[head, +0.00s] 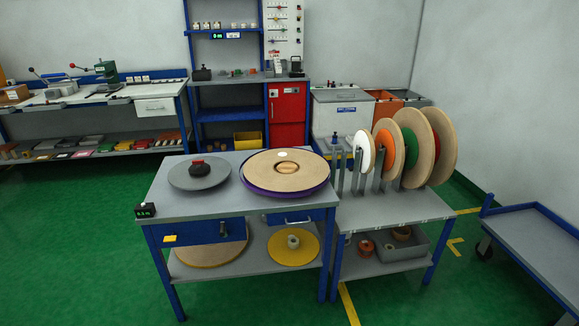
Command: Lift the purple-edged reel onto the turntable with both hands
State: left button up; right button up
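The purple-edged reel (258,174) lies flat at the right of the grey table (212,207), with a pale wooden top face, a purple rim below it and an opening in the middle. A small white round piece sits near its far edge. A grey round disc (183,179), which looks like the turntable, is on the same table to the left, apart from the reel. A dark knob with a red top (198,166) stands at its middle. Neither of my grippers is in view, and nothing is seen touching the reel.
A rack (417,205) of upright reels adjoins the table's right side. A small black box with a green display (145,210) is at the table's left front corner. A grey cart (540,240) stands at far right. Green floor in front is clear.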

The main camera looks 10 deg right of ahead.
aim_at(198, 171)
jog(key=i+l, duration=0.3)
jog(key=i, duration=0.15)
jog(key=i+l, duration=0.6)
jog(key=i, duration=0.25)
jog(key=l+u, duration=0.3)
jog(key=l, duration=0.4)
jog(key=l+u, duration=0.35)
jog(key=l, duration=0.4)
jog(key=l+u, duration=0.3)
jog(key=l, duration=0.4)
jog(key=k, duration=0.05)
